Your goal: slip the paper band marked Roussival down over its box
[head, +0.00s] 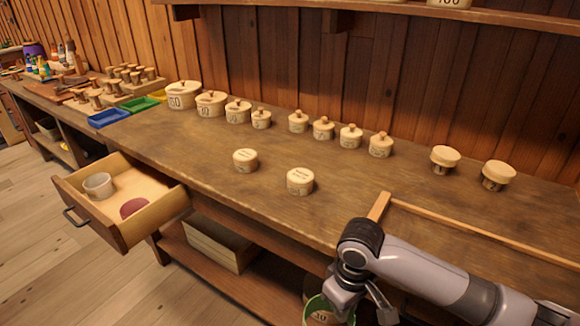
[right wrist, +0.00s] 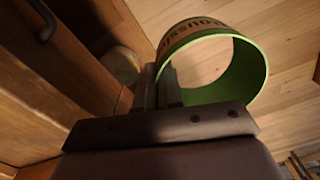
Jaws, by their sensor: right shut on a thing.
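My right gripper (head: 350,301) is shut on the wall of a round paper band (head: 318,317), green inside. It holds the band in front of the bench, below the top's front edge. In the right wrist view the band (right wrist: 258,68) is an open ring, tan outside, with part of its dark lettering, "OUSSI", showing. Two round, lidded, pale boxes stand upright on the bench: one box (head: 245,162) on the left, a slightly larger box (head: 300,183) nearer the front edge. Their lettering is too small to read, so I cannot tell which is Roussival's. My left gripper is not in view.
A drawer (head: 72,200) stands open at the left, holding a grey ring (head: 98,185) and a dark red disc (head: 133,207). Several knobbed round boxes line the back of the bench (head: 205,160). A wooden strip (head: 480,236) lies along the right front. Bench top around the two boxes is clear.

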